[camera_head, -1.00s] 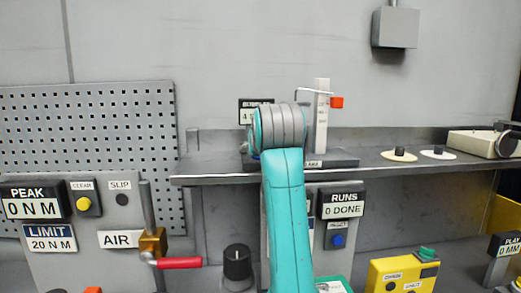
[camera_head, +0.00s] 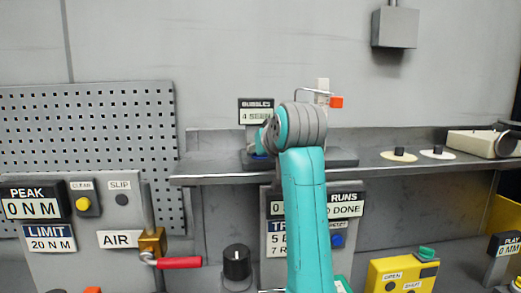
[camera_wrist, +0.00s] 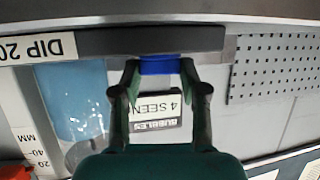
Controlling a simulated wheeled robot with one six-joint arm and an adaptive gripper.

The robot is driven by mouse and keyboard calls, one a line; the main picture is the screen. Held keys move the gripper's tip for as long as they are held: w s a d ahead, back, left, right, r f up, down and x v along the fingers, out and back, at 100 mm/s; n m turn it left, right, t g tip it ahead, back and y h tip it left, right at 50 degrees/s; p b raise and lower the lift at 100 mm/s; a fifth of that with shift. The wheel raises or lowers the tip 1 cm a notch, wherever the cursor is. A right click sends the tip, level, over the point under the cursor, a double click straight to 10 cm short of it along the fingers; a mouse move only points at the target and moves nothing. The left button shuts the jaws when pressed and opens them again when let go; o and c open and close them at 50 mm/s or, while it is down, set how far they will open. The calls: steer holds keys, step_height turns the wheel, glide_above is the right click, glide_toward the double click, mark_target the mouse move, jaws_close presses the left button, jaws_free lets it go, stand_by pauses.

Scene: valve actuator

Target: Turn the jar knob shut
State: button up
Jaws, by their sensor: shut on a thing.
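The jar knob (camera_wrist: 160,65) is a blue knob at the edge of a dark grey base (camera_wrist: 130,42) in the wrist view, which looks upside down. My gripper (camera_wrist: 159,72) is shut on the knob, with one dark finger on each side of it. The clear jar with blue liquid (camera_wrist: 75,100) stands to the left in that view, beside a scale strip. In the head view my arm hides the jar and most of my gripper. The bubbles display (camera_head: 256,111) reads 4 SEEN.
The grey shelf (camera_head: 220,178) carries the jar's base. A white post with an orange tab (camera_head: 337,102) rises just right of my arm. The AIR valve's red handle (camera_head: 180,263) and a black knob (camera_head: 236,262) are below.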

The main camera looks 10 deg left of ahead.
steer(key=n+g+y, duration=0.2)
steer(key=n+y, duration=0.1)
steer(key=shift+w+d, duration=0.2)
steer(key=shift+d, duration=0.1)
steer(key=shift+w+n+g+y, duration=0.15)
steer(key=shift+n+g+y, duration=1.55)
steer(key=shift+n, duration=0.4)
steer(key=shift+g, duration=0.4)
steer(key=o, duration=1.1)
steer(key=shift+o, duration=0.2)
steer(key=shift+t, duration=0.3)
